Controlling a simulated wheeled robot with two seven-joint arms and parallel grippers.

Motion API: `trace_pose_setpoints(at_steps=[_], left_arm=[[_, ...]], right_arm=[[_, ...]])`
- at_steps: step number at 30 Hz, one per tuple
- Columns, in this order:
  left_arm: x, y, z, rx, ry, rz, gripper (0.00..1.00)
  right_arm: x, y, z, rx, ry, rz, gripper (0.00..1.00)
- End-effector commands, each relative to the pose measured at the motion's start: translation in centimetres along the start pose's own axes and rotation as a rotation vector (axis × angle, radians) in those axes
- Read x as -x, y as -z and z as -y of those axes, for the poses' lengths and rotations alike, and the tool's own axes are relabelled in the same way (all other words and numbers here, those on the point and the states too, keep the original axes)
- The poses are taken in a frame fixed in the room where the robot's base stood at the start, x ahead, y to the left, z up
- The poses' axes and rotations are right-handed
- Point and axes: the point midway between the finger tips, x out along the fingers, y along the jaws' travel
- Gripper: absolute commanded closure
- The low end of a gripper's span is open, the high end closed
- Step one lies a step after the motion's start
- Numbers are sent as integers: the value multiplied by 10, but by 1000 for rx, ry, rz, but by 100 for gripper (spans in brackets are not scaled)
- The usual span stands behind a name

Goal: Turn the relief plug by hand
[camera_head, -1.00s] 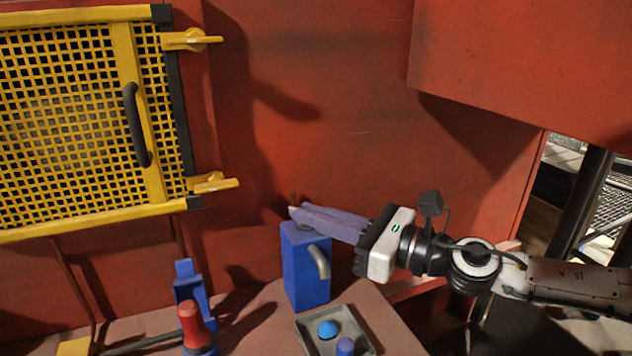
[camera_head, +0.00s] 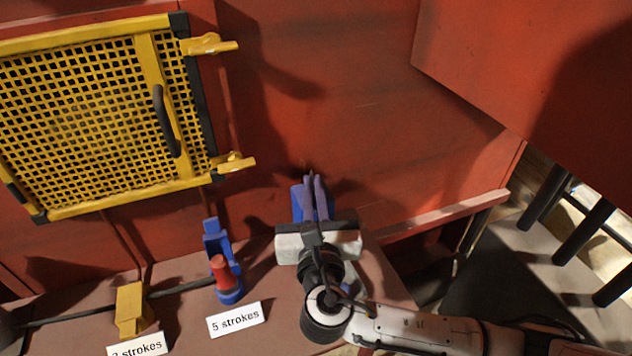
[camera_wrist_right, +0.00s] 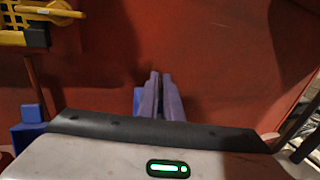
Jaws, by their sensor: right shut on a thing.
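The blue block (camera_head: 297,203) stands on the ledge against the red wall, mostly hidden behind my right gripper. It also shows as a blue strip left of the fingers in the right wrist view (camera_wrist_right: 138,101). My right gripper (camera_head: 315,180) reaches over the block's top, its purple fingers pointing at the wall. In the wrist view the fingers (camera_wrist_right: 160,76) are close together, shut on the relief plug at the block's top. The plug itself is hidden by the fingers and gripper body. My left gripper is not in view.
A yellow mesh door (camera_head: 90,115) with latches is at the left. A blue pump with a red cap (camera_head: 222,268) stands left of my arm, near a "5 strokes" card (camera_head: 235,319) and a yellow block (camera_head: 131,308). A red panel (camera_head: 530,70) juts out upper right.

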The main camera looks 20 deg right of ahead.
Motion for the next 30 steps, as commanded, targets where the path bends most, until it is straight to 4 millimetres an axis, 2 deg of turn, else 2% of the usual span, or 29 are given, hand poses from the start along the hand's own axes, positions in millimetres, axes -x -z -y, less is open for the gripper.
trace_pose_setpoints(at_steps=[1,15,24,30], left_arm=[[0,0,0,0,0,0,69],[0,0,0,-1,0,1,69],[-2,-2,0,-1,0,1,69],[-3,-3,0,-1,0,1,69]], right_arm=[[-1,-6,-3,-10,47,9,100],[-5,-7,-11,-9,472,11,100],[-7,-7,-13,-8,652,12,100],[-8,-8,-13,-8,713,15,100]])
